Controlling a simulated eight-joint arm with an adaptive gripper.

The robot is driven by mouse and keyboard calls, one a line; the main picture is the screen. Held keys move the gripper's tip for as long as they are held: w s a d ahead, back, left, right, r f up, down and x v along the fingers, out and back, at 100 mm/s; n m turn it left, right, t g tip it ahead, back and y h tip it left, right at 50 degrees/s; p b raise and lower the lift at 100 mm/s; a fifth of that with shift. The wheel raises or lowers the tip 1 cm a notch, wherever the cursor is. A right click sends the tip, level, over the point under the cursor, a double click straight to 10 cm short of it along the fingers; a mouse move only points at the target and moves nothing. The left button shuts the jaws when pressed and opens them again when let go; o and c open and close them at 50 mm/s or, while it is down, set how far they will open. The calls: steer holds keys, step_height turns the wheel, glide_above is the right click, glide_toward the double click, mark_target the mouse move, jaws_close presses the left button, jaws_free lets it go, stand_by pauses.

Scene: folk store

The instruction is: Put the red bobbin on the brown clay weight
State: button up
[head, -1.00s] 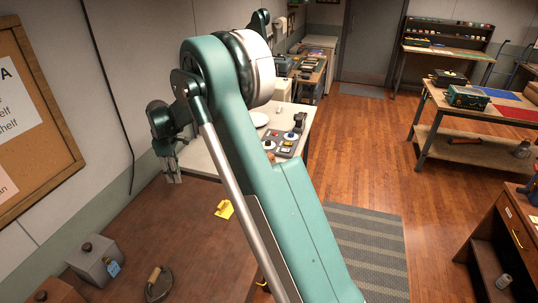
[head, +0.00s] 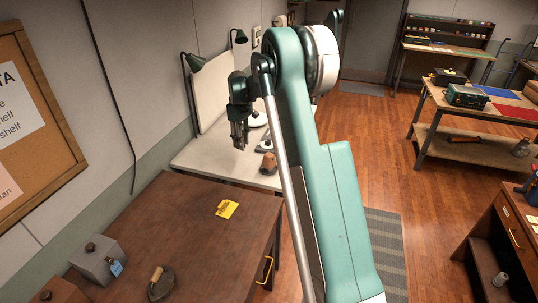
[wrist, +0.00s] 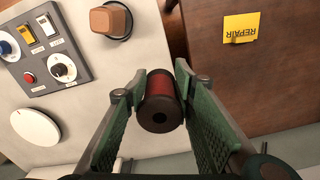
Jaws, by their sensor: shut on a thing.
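The red bobbin (wrist: 160,98), red in the middle with dark ends, is between the fingers of my gripper (wrist: 161,88) in the wrist view. My gripper is shut on it. In the head view my gripper (head: 240,141) hangs over the white table, and I cannot make out the bobbin there. A brown blocky piece, apparently the brown clay weight (wrist: 108,19), stands on the white table at the top of the wrist view. In the head view the weight (head: 267,164) is right of and below my gripper, apart from it.
A grey control panel (wrist: 40,45) and a white disc (wrist: 35,126) are on the white table (head: 200,157). A brown table (head: 185,240) in front carries a yellow REPAIR tag (head: 227,209), a grey block (head: 97,262) and an old iron (head: 160,285). Lamps stand behind.

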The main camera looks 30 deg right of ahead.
steer(key=s+d+r+m, duration=0.2)
steer(key=d+m, duration=0.1)
steer(key=d, duration=1.1)
steer(key=shift+s+p, duration=0.15)
steer(key=shift+p, duration=0.2)
glide_above(271, 155)
steer(key=shift+a+f, duration=0.1)
steer(key=shift+f, duration=2.95)
steer(key=shift+f+p, duration=0.3)
steer(key=shift+f, duration=1.55)
steer(key=shift+f, duration=0.2)
steer(key=o, duration=0.9)
steer(key=shift+r, duration=0.2)
